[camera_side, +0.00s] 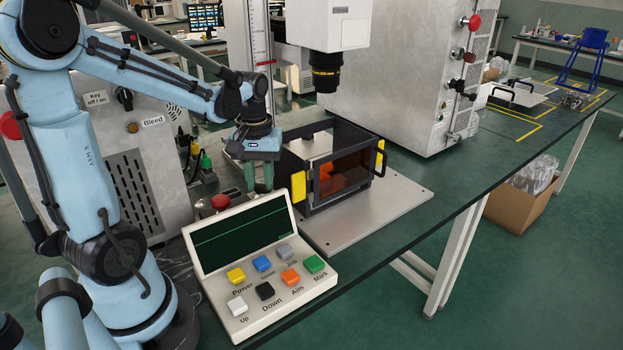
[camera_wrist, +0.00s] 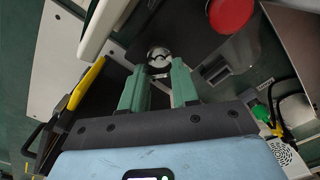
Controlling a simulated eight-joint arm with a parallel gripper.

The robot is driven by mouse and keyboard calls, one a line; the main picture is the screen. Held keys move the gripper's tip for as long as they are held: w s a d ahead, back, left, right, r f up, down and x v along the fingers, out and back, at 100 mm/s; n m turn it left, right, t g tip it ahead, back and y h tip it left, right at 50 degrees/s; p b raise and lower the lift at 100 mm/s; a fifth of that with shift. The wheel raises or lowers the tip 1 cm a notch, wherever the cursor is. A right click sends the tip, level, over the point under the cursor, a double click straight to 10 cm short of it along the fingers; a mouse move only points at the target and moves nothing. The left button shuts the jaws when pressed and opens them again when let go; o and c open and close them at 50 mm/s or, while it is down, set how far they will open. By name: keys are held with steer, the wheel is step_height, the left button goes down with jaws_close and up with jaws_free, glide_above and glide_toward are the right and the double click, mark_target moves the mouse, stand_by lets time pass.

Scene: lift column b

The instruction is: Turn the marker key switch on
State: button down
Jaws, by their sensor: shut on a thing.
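My gripper (camera_side: 259,184) points down behind the raised screen of the control console, beside the dark enclosure. In the wrist view my gripper (camera_wrist: 160,73) has its two green fingers a little apart, with the round silver key switch (camera_wrist: 160,56) with a dark band at their tips. The jaws are shut on its key, which is mostly hidden between the fingers. The side view hides the switch behind the console and fingers, so I cannot read its turned position.
A red button (camera_side: 220,202) sits close left of my gripper. The console (camera_side: 232,315) with coloured buttons stands in front. A grey cabinet (camera_side: 150,165) has a knob labelled "Key off/on".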

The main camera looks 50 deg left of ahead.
mark_target(260, 183)
steer(key=shift+m, duration=1.9)
steer(key=c, duration=0.8)
jaws_free()
steer(key=shift+c, duration=0.2)
steer(key=shift+r, duration=0.1)
step_height(260, 183, up, 12)
steer(key=d+f+m+t, duration=0.3)
steer(key=d, duration=0.4)
steer(key=d+f+m+t, duration=0.3)
steer(key=d+f+t, duration=0.1)
steer(key=d, duration=0.3)
steer(key=shift+s+d+f, duration=0.15)
steer(key=shift+d+f, duration=0.05)
steer(key=shift+f, duration=0.1)
